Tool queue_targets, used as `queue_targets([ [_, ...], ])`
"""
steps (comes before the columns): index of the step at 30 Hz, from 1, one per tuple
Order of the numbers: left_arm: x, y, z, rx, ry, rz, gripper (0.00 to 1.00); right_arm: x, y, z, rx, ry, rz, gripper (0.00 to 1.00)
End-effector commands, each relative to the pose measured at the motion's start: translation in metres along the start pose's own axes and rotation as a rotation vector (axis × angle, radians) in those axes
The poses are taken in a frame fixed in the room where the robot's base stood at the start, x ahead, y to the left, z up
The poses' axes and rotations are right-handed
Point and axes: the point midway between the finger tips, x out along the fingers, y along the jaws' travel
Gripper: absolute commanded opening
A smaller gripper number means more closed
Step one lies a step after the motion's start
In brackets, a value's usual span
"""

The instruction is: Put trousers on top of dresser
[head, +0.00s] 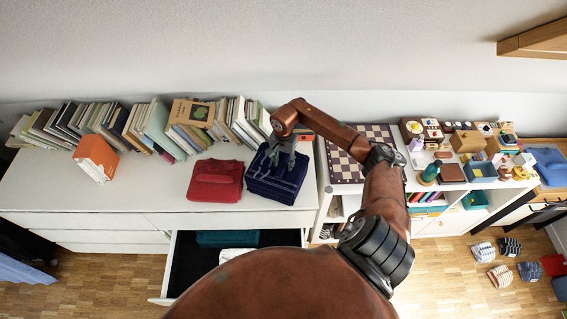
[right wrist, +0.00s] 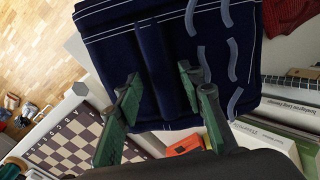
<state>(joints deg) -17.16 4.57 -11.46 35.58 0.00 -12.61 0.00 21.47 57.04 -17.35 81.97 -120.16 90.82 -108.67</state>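Folded navy trousers with thin pale lines (head: 277,183) lie on the right end of the white dresser top (head: 120,195). They fill the upper middle of the right wrist view (right wrist: 120,45). My right gripper (head: 280,156) is over the back part of the trousers, pointing down. In the right wrist view its green fingers (right wrist: 160,78) stand apart, with a raised navy fold between them. The fingers look open; I cannot tell if the tips touch the cloth. My left gripper is not in view.
Folded red cloth (head: 215,181) lies left of the trousers. A book row (head: 150,125) and an orange box (head: 95,157) stand on the dresser. An open drawer (head: 185,262) below holds teal and white items. A chessboard (head: 345,166) tops the shelf at right.

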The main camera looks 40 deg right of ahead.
Motion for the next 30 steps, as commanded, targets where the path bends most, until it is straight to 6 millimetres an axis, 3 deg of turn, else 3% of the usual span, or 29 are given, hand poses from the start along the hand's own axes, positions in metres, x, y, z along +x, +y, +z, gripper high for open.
queue_targets([
  [15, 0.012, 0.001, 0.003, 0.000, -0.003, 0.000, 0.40, -0.069, 0.000, -0.001, 0.000, 0.002, 0.000, 0.36],
  [30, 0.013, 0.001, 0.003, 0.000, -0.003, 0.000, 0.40, -0.076, 0.000, 0.000, 0.000, -0.001, 0.000, 0.36],
])
